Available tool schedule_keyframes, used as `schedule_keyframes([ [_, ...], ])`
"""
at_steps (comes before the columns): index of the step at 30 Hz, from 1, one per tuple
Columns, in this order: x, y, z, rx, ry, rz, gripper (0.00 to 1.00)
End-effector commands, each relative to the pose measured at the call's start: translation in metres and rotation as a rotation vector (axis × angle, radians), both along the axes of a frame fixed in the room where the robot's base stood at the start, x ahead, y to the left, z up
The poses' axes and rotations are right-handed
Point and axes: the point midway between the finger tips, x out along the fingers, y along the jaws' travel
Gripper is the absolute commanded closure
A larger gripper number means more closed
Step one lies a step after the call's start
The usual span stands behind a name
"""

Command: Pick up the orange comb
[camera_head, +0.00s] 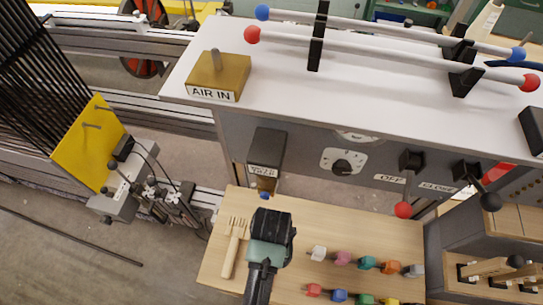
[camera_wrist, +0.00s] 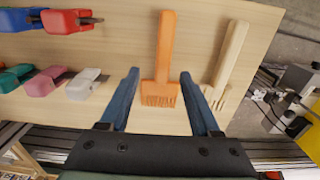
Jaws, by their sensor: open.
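The orange comb (camera_wrist: 164,62) lies flat on the light wooden table (camera_wrist: 110,45) in the wrist view, with its toothed end nearest my gripper. My gripper (camera_wrist: 160,78) is open, and its two blue-grey fingers stand on either side of the comb's toothed head without visible contact. In the head view my gripper and wrist (camera_head: 270,240) cover the place where the comb lies, so the comb is hidden there. A pale wooden comb (camera_head: 235,245) lies just left of my gripper in the head view; in the wrist view this pale comb (camera_wrist: 230,58) is on the right.
Several coloured clips lie to the right, including a white clip (camera_head: 318,253) and a red clip (camera_head: 313,290). A grey machine with a white top (camera_head: 400,85) stands behind the table. A brass AIR IN block (camera_head: 218,75) sits on it. The table's left edge is close to the pale comb.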

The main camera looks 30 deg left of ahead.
Motion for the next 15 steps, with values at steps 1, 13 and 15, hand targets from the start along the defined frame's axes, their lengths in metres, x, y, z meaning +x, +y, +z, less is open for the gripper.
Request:
schedule_keyframes([
  [1, 0.001, 0.001, -0.005, 0.0, 0.0, 0.001, 0.36],
  [13, 0.004, 0.006, -0.047, 0.001, -0.003, -0.001, 0.36],
  [15, 0.004, 0.006, -0.048, 0.002, -0.004, -0.001, 0.36],
])
